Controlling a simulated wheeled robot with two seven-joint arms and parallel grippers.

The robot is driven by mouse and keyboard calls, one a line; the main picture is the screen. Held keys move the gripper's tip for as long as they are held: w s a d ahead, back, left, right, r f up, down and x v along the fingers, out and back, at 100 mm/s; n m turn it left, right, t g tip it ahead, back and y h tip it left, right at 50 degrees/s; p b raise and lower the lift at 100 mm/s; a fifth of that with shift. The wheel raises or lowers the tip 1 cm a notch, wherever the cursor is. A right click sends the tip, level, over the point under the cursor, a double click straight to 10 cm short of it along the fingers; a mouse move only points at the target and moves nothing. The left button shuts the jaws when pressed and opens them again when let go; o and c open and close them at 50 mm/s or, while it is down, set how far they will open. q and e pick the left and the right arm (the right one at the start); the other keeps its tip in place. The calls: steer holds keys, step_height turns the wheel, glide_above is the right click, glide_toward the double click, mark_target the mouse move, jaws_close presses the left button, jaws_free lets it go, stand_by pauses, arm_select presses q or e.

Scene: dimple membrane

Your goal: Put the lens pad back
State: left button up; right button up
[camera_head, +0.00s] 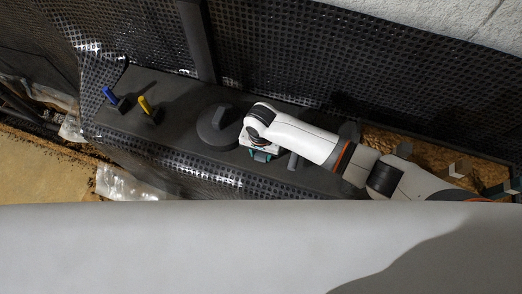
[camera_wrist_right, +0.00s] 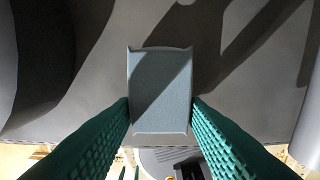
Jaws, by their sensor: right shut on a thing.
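My right gripper (camera_head: 262,155) is over the dark bench, just right of a round dark grey object. In the right wrist view its green ribbed fingers (camera_wrist_right: 160,108) are shut on the two sides of a grey rectangular block, which I take to be the lens pad (camera_wrist_right: 160,80). The pad's face is half in shadow. In the head view the pad is hidden by the gripper and wrist. I cannot tell whether the pad touches the bench top below it. My left gripper is in neither view.
The dark bench (camera_head: 180,122) carries a blue-handled item (camera_head: 110,96), a yellow-handled item (camera_head: 147,107) and the round dark object (camera_head: 215,128). Dimpled black membrane (camera_head: 290,50) lines the wall behind. A dark post (camera_head: 196,40) stands at the back. Bench space is bare between the yellow item and round object.

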steer(key=shift+f, duration=0.2)
steer(key=o, duration=1)
steer(key=shift+c, duration=0.2)
step_height(320, 180, up, 12)
steer(key=shift+w+d, duration=0.15)
steer(key=shift+d, duration=0.15)
